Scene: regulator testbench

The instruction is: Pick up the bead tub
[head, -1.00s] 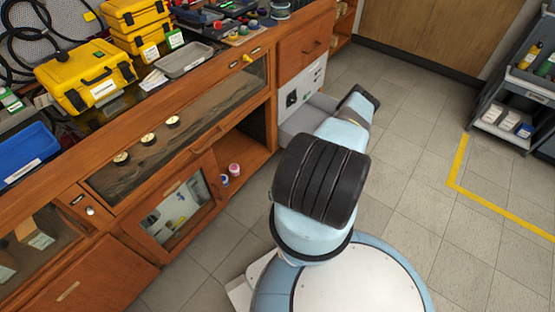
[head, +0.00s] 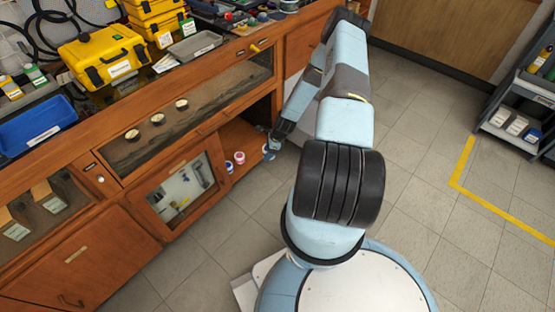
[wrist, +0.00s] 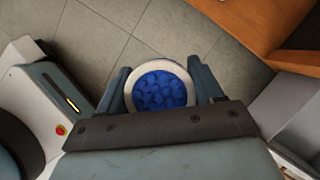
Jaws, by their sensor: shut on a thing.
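The bead tub is round with a white rim and blue beads inside; it shows in the wrist view (wrist: 128,92), between the two fingers of my gripper (wrist: 160,90). The fingers are shut on its sides, left and right. In the head view my gripper (head: 272,147) is small, at the open end of the low cabinet shelf, with the tub (head: 268,153) just below it. The tub's underside is hidden, so I cannot tell whether it touches anything.
The cabinet's glass door (head: 180,192) is further left. The tiled floor (head: 420,190) on the right is clear.

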